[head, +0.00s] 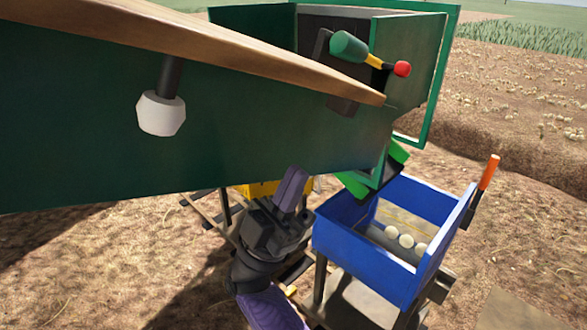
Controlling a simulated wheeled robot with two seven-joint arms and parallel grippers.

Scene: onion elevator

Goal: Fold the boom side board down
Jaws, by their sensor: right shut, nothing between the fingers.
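A large dark green panel (80,130) fills the left and middle of the head view; I take it to be the boom side board but cannot be sure. It stands steeply, with a wooden top edge (200,45) sloping down to the right. A white knob (160,114) on a dark stem sticks out in front of the panel. My right gripper (291,188) is below the panel's lower edge, pointing up, with its purple fingers together and empty. I cannot tell whether it touches the panel. My left gripper is out of view.
A blue bin (335,245) with several pale round things (406,240) inside stands just right of my right gripper. An orange-handled lever (489,172) rises at its right. A lever with a green grip and red knob (402,69) is above. Dry soil surrounds the machine.

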